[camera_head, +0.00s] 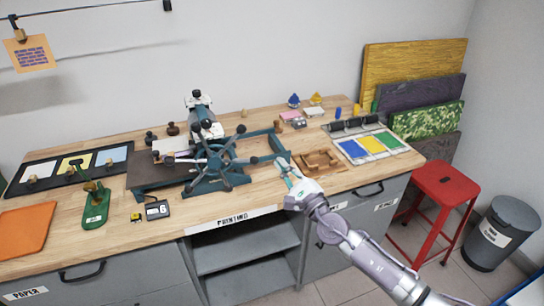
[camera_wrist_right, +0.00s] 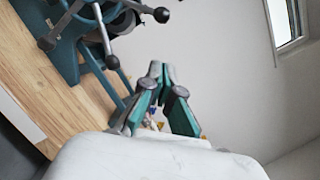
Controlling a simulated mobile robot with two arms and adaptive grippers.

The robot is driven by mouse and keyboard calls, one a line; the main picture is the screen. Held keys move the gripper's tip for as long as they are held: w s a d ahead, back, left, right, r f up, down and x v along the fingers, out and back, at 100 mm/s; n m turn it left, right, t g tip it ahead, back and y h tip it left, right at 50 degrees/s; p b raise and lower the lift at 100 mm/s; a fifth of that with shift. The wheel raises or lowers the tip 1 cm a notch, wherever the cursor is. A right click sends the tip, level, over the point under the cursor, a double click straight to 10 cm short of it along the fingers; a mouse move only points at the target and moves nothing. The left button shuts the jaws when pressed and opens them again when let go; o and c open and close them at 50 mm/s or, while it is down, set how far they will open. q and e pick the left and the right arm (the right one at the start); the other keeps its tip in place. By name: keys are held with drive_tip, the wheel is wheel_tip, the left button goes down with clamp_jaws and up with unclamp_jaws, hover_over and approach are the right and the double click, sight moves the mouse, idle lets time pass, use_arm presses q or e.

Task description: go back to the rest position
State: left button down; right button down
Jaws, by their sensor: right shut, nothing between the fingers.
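My right gripper (camera_head: 284,164) is shut and empty, above the front of the wooden workbench in the head view. It is just right of the teal press with the spoked wheel (camera_head: 226,160) and left of the wooden frame piece (camera_head: 318,161). In the right wrist view the teal-padded fingers of my right gripper (camera_wrist_right: 160,72) come together at their tips with nothing between them. The press also shows there at the upper left (camera_wrist_right: 70,40). My left gripper is not in view.
A tray with blue, yellow and green panels (camera_head: 374,143) lies on the bench (camera_head: 255,190) at the right. A green stand (camera_head: 96,212) and a black labelled box (camera_head: 157,209) are at the left. A red stool (camera_head: 444,182) and a grey bin (camera_head: 490,236) stand right of the bench.

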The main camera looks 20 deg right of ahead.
drive_tip(key=s+d+f+m+g+h, duration=0.25)
drive_tip(key=f+m, duration=0.35)
drive_tip(key=f, duration=0.4)
drive_tip(key=s+d+f+m+g+h, duration=0.1)
drive_tip(key=d+f+m+g+h, duration=0.15)
drive_tip(key=f+m, duration=0.6)
drive_tip(key=s+d+f+m+g, duration=0.1)
drive_tip(key=s+f+m+g, duration=0.1)
drive_tip(key=s+f+m, duration=0.45)
drive_tip(key=s+f+m+g, duration=0.1)
drive_tip(key=s+f, duration=0.2)
drive_tip(key=f, duration=0.6)
drive_tip(key=s+d+f+m+g, duration=0.15)
drive_tip(key=s+f+m, duration=0.25)
drive_tip(key=f, duration=0.4)
drive_tip(key=s+a+f+m+g, duration=0.2)
drive_tip(key=s+f+m, duration=0.4)
drive_tip(key=s, duration=0.6)
drive_tip(key=s+a+f+m+g, duration=0.3)
drive_tip(key=s+f+m, duration=0.3)
drive_tip(key=s, duration=0.6)
drive_tip(key=s+a+f+m+g, duration=0.3)
drive_tip(key=s+f+m, duration=0.3)
drive_tip(key=s, duration=0.7)
drive_tip(key=shift+m+g, duration=0.65)
drive_tip(key=shift+m, duration=0.25)
